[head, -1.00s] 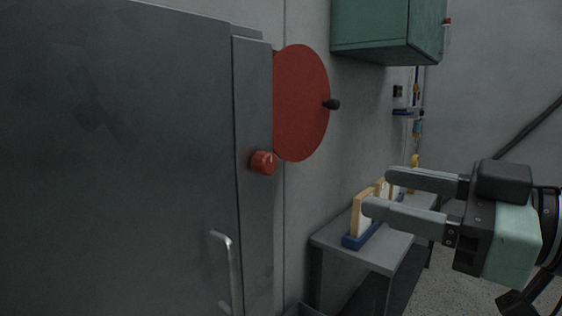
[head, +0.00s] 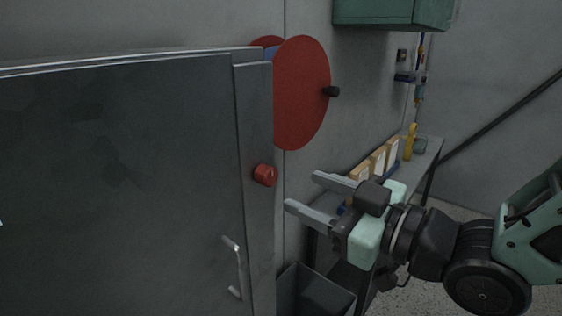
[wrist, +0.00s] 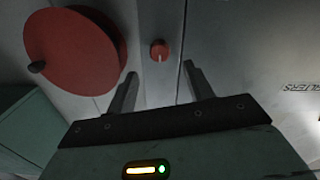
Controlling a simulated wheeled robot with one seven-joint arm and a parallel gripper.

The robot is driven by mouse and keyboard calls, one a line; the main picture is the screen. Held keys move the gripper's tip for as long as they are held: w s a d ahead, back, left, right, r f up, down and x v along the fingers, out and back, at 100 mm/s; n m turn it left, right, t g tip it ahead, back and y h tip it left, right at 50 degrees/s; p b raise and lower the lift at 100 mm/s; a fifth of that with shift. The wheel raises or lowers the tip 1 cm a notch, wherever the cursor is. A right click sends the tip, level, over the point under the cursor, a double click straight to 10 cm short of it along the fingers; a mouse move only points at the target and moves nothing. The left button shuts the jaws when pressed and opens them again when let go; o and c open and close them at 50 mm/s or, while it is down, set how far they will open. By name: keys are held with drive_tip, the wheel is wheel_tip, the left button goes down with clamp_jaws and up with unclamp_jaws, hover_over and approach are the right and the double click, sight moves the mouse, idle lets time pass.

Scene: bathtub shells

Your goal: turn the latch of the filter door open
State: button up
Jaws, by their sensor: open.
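The latch is a small red knob (head: 265,175) on the narrow edge strip of the grey filter door (head: 130,190) in the head view. In the wrist view the red knob (wrist: 159,51) shows a pale line on its face and lies beyond and between my fingertips. My gripper (head: 302,192) is open and empty, to the right of the knob in the head view and apart from it. Its two fingers (wrist: 156,75) frame the knob in the wrist view. A metal handle (head: 236,268) sits on the door below the knob.
A large red disc (head: 303,95) with a black knob (head: 331,92) is on the wall above. A shelf (head: 432,150) holds upright files (head: 378,160) and a yellow bottle (head: 410,142). A green cabinet (head: 385,12) hangs above. A dark bin (head: 315,292) stands below.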

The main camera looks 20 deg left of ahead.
sight(273, 178)
drive_tip(key=p+x, duration=0.1)
drive_tip(key=x, duration=0.5)
drive_tip(key=shift+w+a+f+p, duration=0.1)
drive_tip(key=shift+a+p, duration=0.1)
drive_tip(key=shift+p, duration=0.15)
drive_tip(key=c, duration=1)
